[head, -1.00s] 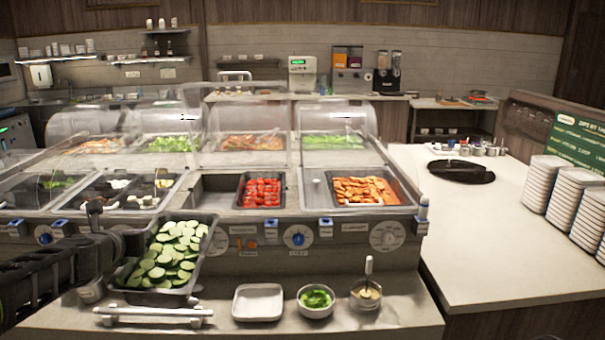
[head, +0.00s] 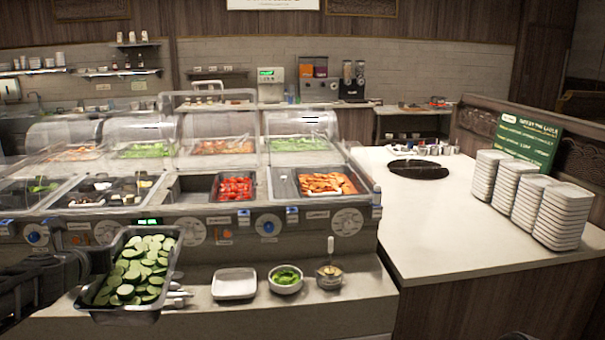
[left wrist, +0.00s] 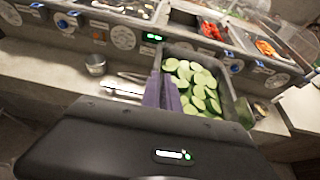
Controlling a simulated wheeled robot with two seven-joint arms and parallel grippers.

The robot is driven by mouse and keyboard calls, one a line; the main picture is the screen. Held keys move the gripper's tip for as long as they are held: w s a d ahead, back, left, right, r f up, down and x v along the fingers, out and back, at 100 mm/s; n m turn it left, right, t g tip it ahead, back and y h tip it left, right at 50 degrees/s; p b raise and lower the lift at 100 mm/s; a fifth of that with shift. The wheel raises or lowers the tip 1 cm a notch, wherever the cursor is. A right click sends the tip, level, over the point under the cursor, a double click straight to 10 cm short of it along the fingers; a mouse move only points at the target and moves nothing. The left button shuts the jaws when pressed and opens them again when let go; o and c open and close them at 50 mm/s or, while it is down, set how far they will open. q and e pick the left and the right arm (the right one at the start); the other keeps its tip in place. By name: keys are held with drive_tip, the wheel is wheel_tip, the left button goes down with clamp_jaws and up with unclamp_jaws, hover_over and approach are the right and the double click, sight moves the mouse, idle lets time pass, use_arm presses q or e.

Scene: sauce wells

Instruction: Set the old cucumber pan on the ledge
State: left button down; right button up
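The cucumber pan (head: 122,316), a dark metal pan full of green cucumber slices, is at the lower left of the head view. My left gripper (head: 98,262) is shut on its left rim; the left wrist view shows the fingers (left wrist: 162,92) at the rim of the pan (left wrist: 232,92). The pan looks slightly tilted. The ledge (head: 225,316) runs along the front of the counter, and the pan overlaps its left part. I cannot tell whether there is a gap beneath the pan.
A white square dish (head: 234,284), a bowl of greens (head: 286,280) and a sauce cup (head: 329,277) with a spoon stand on the ledge. Metal tongs (head: 176,296) lie partly hidden behind the pan. A pan of tomatoes (head: 235,188) sits in the counter, beside an empty-looking well section (head: 193,188).

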sight(111, 276)
use_arm(q)
drive_tip(key=shift+w+a+f+n+y, duration=0.15)
drive_tip(key=shift+w+a+n+y, duration=0.2)
drive_tip(key=shift+a, duration=0.2)
drive_tip(key=shift+n+g+y, duration=0.4)
drive_tip(key=shift+n+y, duration=0.55)
drive_tip(key=f, duration=0.2)
drive_tip(key=s+d+f, duration=0.1)
drive_tip(key=f, duration=0.3)
drive_tip(key=shift+s+d, duration=0.2)
drive_tip(key=shift+d, duration=0.15)
drive_tip(key=d+f, duration=0.1)
drive_tip(key=d, duration=0.1)
drive_tip(key=d+f, duration=0.2)
drive_tip(key=d, duration=0.1)
drive_tip(key=shift+s+d+f, duration=0.15)
drive_tip(key=shift+d+f, duration=0.2)
drive_tip(key=s+d+f+m+h, duration=0.1)
drive_tip(key=d+f, duration=0.1)
drive_tip(key=d, duration=0.4)
drive_tip(key=s+d+f+m+h, duration=0.1)
drive_tip(key=d+f+m+h, duration=0.1)
drive_tip(key=d, duration=0.4)
drive_tip(key=s+d+f+m+t+h, duration=0.1)
drive_tip(key=d+f+h, duration=0.1)
drive_tip(key=d+f, duration=0.2)
drive_tip(key=d, duration=0.3)
drive_tip(key=shift+s+m, duration=0.3)
drive_tip(key=shift+s, duration=0.05)
